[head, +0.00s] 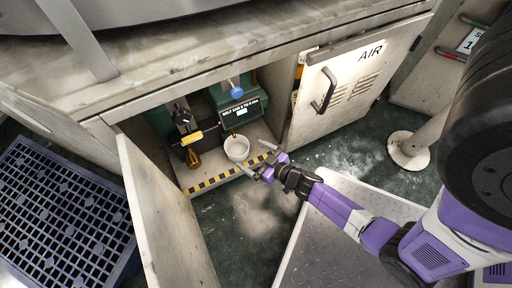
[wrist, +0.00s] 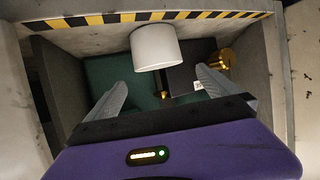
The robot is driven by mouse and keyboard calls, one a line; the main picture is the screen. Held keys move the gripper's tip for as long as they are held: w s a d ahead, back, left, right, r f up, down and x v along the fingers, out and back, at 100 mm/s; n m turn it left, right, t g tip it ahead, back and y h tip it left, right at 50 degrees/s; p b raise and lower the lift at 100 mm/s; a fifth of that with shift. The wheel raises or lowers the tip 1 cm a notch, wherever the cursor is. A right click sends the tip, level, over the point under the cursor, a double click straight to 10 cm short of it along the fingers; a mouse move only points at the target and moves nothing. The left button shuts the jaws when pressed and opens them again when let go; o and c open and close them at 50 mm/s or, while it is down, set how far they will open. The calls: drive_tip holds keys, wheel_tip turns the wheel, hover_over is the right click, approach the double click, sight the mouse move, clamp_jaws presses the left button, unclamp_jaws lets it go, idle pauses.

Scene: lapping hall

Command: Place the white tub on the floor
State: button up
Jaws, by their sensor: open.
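The white tub (head: 237,148) stands upright inside the open cabinet, just behind the black-and-yellow striped front edge. In the wrist view the tub (wrist: 155,47) lies beyond my fingertips, roughly between them and toward the top of the picture. My gripper (head: 259,162) is in front of the cabinet opening, to the lower right of the tub. Its fingers are spread and empty, and it also shows open in the wrist view (wrist: 161,79). I see no contact with the tub. The floor (head: 250,215) is dark green with pale dusty patches.
A green machine (head: 238,100) with a label stands behind the tub; a brass fitting (head: 193,158) is to its left. The cabinet's left door (head: 165,215) hangs open. The AIR door (head: 345,95) is at right. A grey platform (head: 335,225) and blue grate (head: 65,215) flank the floor.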

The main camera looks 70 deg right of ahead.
drive_tip(key=s+a+r+n+y, duration=0.1)
drive_tip(key=s+a+r, duration=0.3)
drive_tip(key=r, duration=0.7)
drive_tip(key=s+a+r+n+t+y, duration=0.1)
drive_tip(key=s+a+r, duration=0.4)
drive_tip(key=r, duration=0.6)
drive_tip(key=s+a+r+n+y, duration=0.1)
drive_tip(key=s+a+r, duration=0.4)
drive_tip(key=a+r, duration=0.3)
wheel_tip(320, 180, up, 4)
drive_tip(key=shift+a+t+y, duration=0.35)
drive_tip(key=shift+t+y, duration=0.05)
drive_tip(key=shift+r, duration=0.15)
